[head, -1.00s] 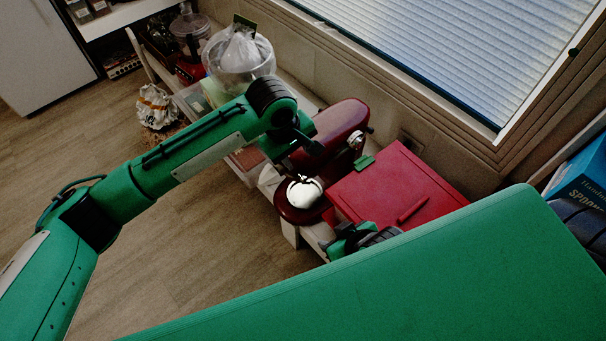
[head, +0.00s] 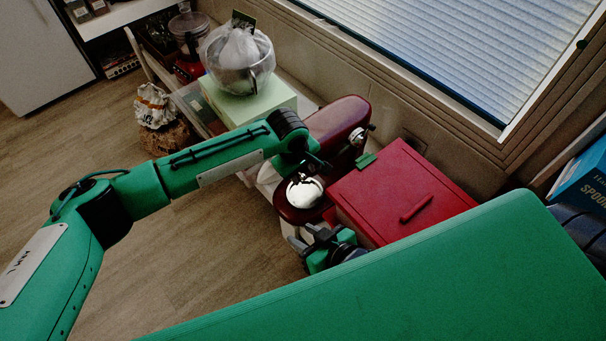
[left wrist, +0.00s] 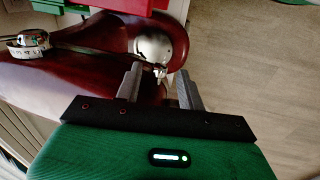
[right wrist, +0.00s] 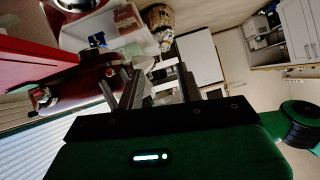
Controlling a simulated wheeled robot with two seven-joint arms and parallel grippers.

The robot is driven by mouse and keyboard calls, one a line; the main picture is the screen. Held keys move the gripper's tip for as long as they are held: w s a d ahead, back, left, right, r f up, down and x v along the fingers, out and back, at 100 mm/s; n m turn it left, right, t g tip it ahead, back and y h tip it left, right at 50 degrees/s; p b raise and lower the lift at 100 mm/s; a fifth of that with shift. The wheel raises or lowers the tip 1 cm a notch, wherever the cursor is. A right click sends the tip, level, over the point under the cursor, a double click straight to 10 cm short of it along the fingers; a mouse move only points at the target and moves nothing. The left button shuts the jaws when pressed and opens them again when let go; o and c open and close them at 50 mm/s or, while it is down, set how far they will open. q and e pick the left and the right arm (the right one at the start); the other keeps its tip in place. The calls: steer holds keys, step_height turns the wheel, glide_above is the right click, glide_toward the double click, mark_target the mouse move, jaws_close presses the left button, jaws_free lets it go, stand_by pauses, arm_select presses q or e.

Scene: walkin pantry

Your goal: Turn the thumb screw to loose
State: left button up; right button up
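A dark red stand mixer (head: 338,118) has a silver hub (head: 357,136) at its head, with a small dark knob (head: 371,127) that looks like the thumb screw. The hub also shows at the left edge of the left wrist view (left wrist: 30,40) and in the right wrist view (right wrist: 42,97). My right gripper (head: 318,238) is below the bowl, near the red box. Its fingers are apart and empty in the right wrist view (right wrist: 155,88).
A red box (head: 400,190) with a green tab stands right of the mixer. A pale green box (head: 255,103) carrying a bagged round bowl (head: 238,60) stands behind my left arm. The window wall (head: 430,120) closes off the back. The wooden floor (head: 200,265) at left is open.

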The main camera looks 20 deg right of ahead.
arm_select(q)
steer(key=shift+d+f, duration=0.1)
steer(key=shift+f, duration=0.45)
jaws_close()
steer(key=shift+r, duration=0.1)
steer(key=shift+r, duration=0.1)
